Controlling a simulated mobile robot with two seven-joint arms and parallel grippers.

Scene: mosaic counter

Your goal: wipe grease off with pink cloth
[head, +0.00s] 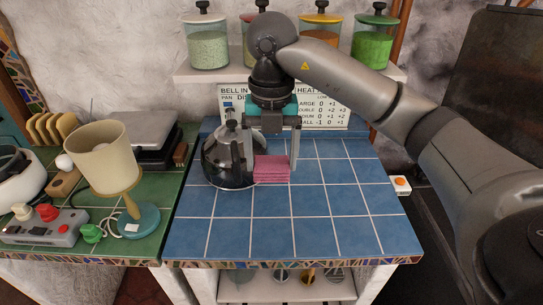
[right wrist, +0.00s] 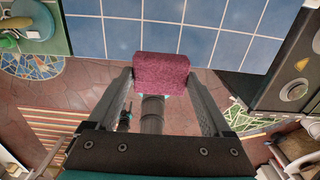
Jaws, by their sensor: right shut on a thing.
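The pink cloth (head: 271,171) is a thick, folded block over the blue-tiled counter (head: 320,222). My right gripper (head: 273,160) points down and is shut on the cloth, with one finger at each side. The right wrist view also shows the cloth (right wrist: 162,72) between the fingertips. I cannot tell whether the cloth touches the tiles. A dark kettle (head: 226,168) stands close to the left of the cloth and gripper. No grease shows clearly on the tiles. My left gripper is not in view.
A lamp (head: 104,150), a control box (head: 45,228) and a scale (head: 140,132) stand on the green counter at left. Jars (head: 208,48) line the shelf behind, above a printed sign (head: 335,112). The blue tiles at front and right are clear.

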